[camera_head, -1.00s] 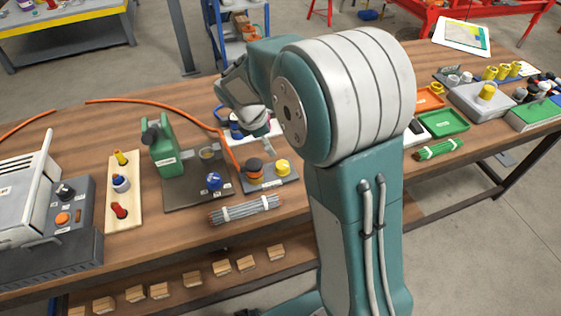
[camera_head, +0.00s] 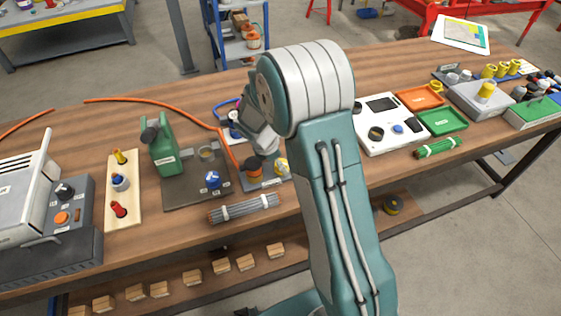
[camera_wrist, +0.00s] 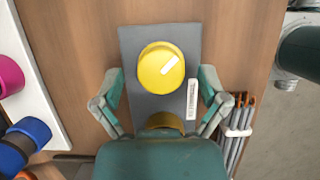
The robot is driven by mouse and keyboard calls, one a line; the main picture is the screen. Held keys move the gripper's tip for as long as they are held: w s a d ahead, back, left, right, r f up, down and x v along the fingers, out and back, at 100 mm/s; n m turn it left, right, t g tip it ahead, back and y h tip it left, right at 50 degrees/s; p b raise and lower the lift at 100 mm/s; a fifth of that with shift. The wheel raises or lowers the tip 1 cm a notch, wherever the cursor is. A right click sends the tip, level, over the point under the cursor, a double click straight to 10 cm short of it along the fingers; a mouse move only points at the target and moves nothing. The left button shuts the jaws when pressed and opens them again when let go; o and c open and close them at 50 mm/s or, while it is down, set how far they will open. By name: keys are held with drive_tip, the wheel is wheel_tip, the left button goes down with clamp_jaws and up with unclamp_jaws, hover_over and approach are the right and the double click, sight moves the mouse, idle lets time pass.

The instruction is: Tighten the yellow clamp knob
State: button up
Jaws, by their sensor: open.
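The yellow clamp knob (camera_wrist: 161,68) sits on a grey plate (camera_wrist: 140,44) in the wrist view, its white pointer line slanting toward the upper right. In the head view the knob (camera_head: 281,166) is partly covered by my wrist. My gripper (camera_wrist: 161,84) is open and empty, with one finger on each side of the plate, apart from the knob. The knob lies between and slightly beyond the fingertips in the picture. An orange-and-black knob (camera_head: 253,170) stands beside it on the same plate; my gripper body hides most of it in the wrist view.
A bundle of grey rods (camera_head: 243,207) lies in front of the plate. A white panel (camera_head: 378,143) stands to the right.

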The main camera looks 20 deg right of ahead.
drive_tip(key=shift+f, duration=0.15)
drive_tip(key=c, duration=1.1)
drive_tip(key=shift+c, duration=0.2)
drive_tip(key=m+g, duration=0.1)
drive_tip(key=m, duration=0.3)
drive_tip(key=shift+m+g+y, duration=0.3)
drive_tip(key=shift+g, duration=0.1)
drive_tip(key=m+g+y, duration=0.1)
drive_tip(key=m, duration=0.3)
drive_tip(key=shift+w+d+m, duration=0.1)
drive_tip(key=shift+m, duration=0.2)
drive_tip(key=m+g+y, duration=0.1)
drive_tip(key=m, duration=0.3)
drive_tip(key=shift+m, duration=0.3)
drive_tip(key=shift+d+m+g+y, duration=0.15)
drive_tip(key=shift+m+y, duration=0.35)
drive_tip(key=shift+m, duration=0.55)
drive_tip(key=shift+a+m+g+y, duration=0.1)
drive_tip(key=shift+m+g+y, duration=0.3)
drive_tip(key=shift+m, duration=0.65)
